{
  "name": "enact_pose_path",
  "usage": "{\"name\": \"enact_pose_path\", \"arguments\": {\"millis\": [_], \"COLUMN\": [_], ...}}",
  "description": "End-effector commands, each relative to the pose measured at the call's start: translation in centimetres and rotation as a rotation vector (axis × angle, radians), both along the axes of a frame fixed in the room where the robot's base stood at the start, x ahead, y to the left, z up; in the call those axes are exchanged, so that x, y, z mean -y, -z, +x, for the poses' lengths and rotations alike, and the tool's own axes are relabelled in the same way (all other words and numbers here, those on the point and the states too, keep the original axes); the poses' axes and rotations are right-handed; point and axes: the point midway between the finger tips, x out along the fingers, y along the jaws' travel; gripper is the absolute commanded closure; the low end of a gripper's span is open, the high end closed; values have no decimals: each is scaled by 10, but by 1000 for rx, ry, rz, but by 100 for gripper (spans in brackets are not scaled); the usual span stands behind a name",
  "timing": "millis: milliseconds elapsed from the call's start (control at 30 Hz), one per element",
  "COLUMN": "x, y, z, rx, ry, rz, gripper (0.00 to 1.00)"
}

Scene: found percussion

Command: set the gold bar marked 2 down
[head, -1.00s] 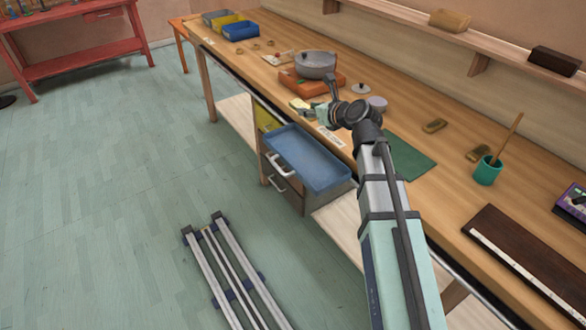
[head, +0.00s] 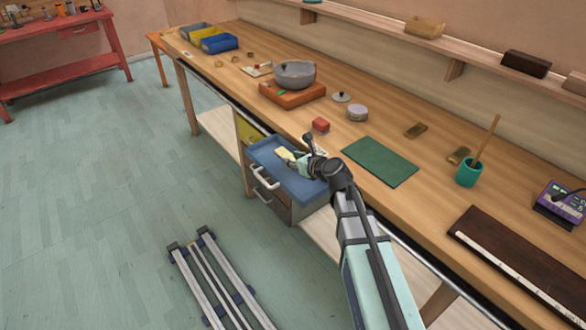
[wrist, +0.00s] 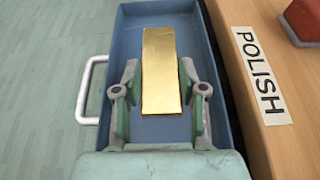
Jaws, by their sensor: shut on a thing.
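My gripper (wrist: 160,110) is shut on a gold bar (wrist: 162,70), one finger along each long side. No number shows on the bar's visible face. The bar is over the open blue-lined drawer (wrist: 206,60), lengthwise with it; I cannot tell whether it touches the floor. In the head view the gripper (head: 292,159) and the light yellow end of the bar (head: 284,154) are within the drawer's outline (head: 262,153).
A POLISH label (wrist: 262,75) lies on the bench edge right of the drawer.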

Motion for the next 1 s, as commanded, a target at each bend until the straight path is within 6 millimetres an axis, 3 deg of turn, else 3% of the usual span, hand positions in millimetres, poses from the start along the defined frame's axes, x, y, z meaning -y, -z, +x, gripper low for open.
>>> {"name": "enact_pose_path", "arguments": {"millis": [233, 500, 900, 933, 1000], "x": [0, 0, 0, 0, 0], "y": [11, 41, 45, 46, 45], "z": [0, 0, 0, 0, 0], "rx": [1, 1, 1, 1, 1], "ry": [3, 2, 1, 1, 1], "rz": [2, 2, 2, 0, 0], "gripper": [100, 100, 100, 52, 34]}}
